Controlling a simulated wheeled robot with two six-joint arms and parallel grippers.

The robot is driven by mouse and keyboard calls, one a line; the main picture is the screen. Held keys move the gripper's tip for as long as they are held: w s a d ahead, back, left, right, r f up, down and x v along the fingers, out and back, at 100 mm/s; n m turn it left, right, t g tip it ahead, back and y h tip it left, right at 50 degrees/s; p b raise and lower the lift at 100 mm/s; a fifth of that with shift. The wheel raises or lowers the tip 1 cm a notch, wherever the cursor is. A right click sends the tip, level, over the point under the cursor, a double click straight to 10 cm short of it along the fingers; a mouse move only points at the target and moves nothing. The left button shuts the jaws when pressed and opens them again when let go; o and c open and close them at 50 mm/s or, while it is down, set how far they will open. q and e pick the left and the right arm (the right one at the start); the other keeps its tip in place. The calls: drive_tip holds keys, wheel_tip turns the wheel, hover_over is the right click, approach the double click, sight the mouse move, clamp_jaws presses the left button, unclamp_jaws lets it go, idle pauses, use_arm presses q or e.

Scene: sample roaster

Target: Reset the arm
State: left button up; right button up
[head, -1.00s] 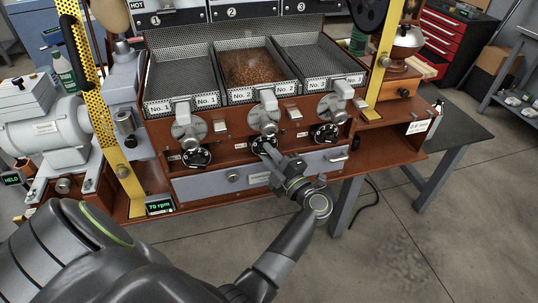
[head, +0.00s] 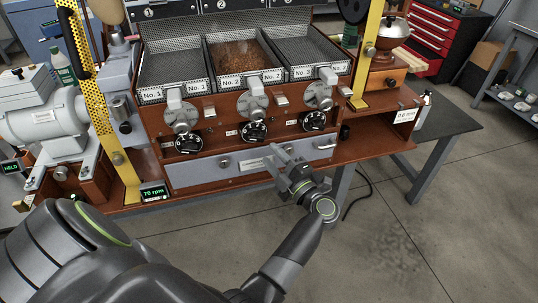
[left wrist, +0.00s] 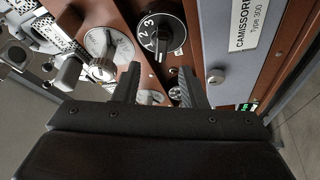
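My left gripper (head: 275,154) is in front of the drawer panel of the sample roaster, just below and right of the No. 2 dial (head: 253,131). In the left wrist view the left gripper (left wrist: 158,78) has its two fingers apart with nothing between them. A black numbered dial (left wrist: 160,36) shows beyond the fingertips, apart from them. My right gripper is not in view.
The tray No. 2 (head: 212,76) holds brown beans; the trays beside it look empty. Metal levers and dials line the front. A grey motor (head: 42,122) stands left, a grinder (head: 386,62) right. Open floor (head: 400,240) lies at lower right.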

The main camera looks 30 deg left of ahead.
use_arm(q)
drive_tip(key=d+f+m+t+h+p, duration=0.25)
drive_tip(key=f+m+t+h, duration=0.75)
drive_tip(key=f+m, duration=0.75)
drive_tip(key=s+d+f+m+g+h, duration=0.1)
drive_tip(key=s+f+m+g+h, duration=0.15)
drive_tip(key=s+f, duration=0.4)
drive_tip(key=s+d+f+m+g+h, duration=0.1)
drive_tip(key=s+f+m+h, duration=0.25)
drive_tip(key=f, duration=0.65)
drive_tip(key=s+a+f+m+g, duration=0.1)
drive_tip(key=s+f+g, duration=0.3)
drive_tip(key=s, duration=0.7)
drive_tip(key=s+a+f+m+g+h, duration=0.1)
drive_tip(key=s+f+g, duration=0.3)
drive_tip(key=s, duration=0.8)
drive_tip(key=s+a+f+m+g, duration=0.1)
drive_tip(key=s+a+f+g, duration=0.1)
drive_tip(key=s+f+g, duration=0.2)
drive_tip(key=s+f, duration=0.3)
drive_tip(key=s, duration=0.5)
drive_tip(key=shift+a+m+h+p, duration=0.3)
drive_tip(key=shift+a+m+p, duration=0.05)
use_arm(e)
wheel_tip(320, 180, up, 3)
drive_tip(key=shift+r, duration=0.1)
